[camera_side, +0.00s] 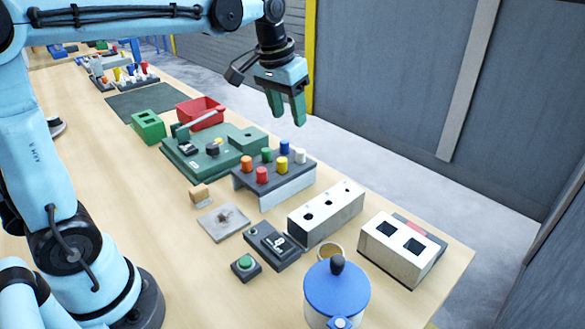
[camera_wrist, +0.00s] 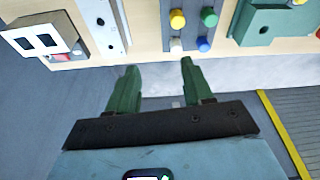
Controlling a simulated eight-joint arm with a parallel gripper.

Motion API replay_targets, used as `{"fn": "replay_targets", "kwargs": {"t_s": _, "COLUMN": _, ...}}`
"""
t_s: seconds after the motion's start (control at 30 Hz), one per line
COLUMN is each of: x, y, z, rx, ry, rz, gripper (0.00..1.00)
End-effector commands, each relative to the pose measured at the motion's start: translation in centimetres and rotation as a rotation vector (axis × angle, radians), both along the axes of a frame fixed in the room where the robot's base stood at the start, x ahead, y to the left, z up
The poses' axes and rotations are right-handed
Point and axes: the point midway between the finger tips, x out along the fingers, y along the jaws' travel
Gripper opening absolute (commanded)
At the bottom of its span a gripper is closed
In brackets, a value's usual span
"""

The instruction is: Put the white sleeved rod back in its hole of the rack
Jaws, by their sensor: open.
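The white sleeved rod (camera_side: 300,156) stands upright at the right corner of the rack (camera_side: 287,191). Its lower end is hidden, so I cannot tell how deep it sits. In the wrist view a pale rod (camera_wrist: 176,44) stands at the rack's near edge, beside the blue rod (camera_wrist: 203,44). Orange, red, yellow, green and blue sleeved rods also stand in the rack. My gripper (camera_side: 288,112) is open and empty, raised above the rack with its fingers pointing down. In the wrist view its two green fingers (camera_wrist: 160,70) are spread apart, with floor beyond them.
A white block with holes (camera_side: 326,213) stands right of the rack, and a two-socket block (camera_side: 402,248) lies farther right. A green fixture (camera_side: 205,155) and red bin (camera_side: 200,112) are left of it. A blue-lidded pot (camera_side: 336,290) stands in front.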

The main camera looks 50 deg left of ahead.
Motion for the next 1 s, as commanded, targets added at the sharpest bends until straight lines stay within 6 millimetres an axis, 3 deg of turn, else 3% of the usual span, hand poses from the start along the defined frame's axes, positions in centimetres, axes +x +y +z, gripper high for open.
{"fn": "replay_targets", "kwargs": {"t_s": 0.3, "x": -7.6, "y": -2.5, "z": -2.5, "rx": 0.018, "ry": -0.205, "rz": -0.065, "gripper": 0.51}}
{"fn": "replay_targets", "kwargs": {"t_s": 0.5, "x": -11.2, "y": -3.4, "z": -5.3, "rx": 0.025, "ry": -0.314, "rz": -0.099, "gripper": 0.51}}
{"fn": "replay_targets", "kwargs": {"t_s": 0.7, "x": -12.6, "y": -3.8, "z": -7.0, "rx": 0.029, "ry": -0.369, "rz": -0.115, "gripper": 0.51}}
{"fn": "replay_targets", "kwargs": {"t_s": 1.0, "x": -12.8, "y": -3.8, "z": -7.1, "rx": 0.029, "ry": -0.375, "rz": -0.116, "gripper": 0.51}}
